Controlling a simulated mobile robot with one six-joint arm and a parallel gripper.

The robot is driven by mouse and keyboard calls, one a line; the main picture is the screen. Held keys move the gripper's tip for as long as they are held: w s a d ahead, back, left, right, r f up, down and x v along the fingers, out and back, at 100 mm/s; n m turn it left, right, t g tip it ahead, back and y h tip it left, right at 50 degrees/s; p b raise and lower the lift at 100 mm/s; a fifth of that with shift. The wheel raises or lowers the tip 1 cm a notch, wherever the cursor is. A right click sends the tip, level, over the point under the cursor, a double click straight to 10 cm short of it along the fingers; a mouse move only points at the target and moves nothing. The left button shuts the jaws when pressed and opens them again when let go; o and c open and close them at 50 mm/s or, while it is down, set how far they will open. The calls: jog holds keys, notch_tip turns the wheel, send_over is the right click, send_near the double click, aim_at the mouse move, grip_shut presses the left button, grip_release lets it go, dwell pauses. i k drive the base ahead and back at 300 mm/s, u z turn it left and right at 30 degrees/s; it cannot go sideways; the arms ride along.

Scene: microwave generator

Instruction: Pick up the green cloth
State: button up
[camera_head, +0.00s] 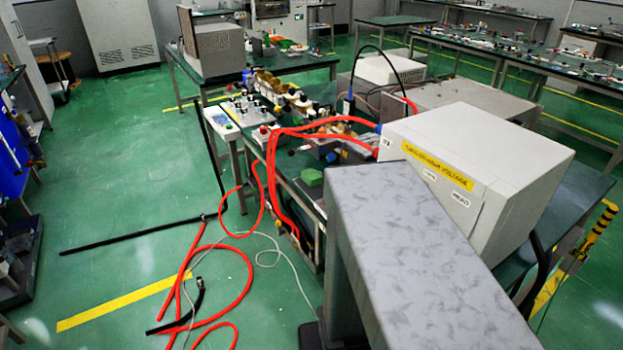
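A small green piece (311,177), which looks like the green cloth, lies on the dark bench top (292,183) near the middle of the picture. It is small in view, so I cannot make out folds. It sits below the red hoses and left of the big white cabinet. My gripper is not in view.
Thick red hoses (320,134) run over the bench to the white cabinet (480,172) with a yellow label. Red hoses and cables (240,290) lie loose on the green floor. Equipment (275,85) crowds the bench behind. The floor at left (120,200) is mostly clear.

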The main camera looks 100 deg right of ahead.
aim_at(310, 177)
jog(key=u, duration=0.9)
jog(key=k, duration=0.15)
jog(key=z, duration=3.05)
jog(key=i, duration=1)
jog(key=z, duration=0.1)
jog(key=k, duration=0.45)
jog(key=z, duration=0.05)
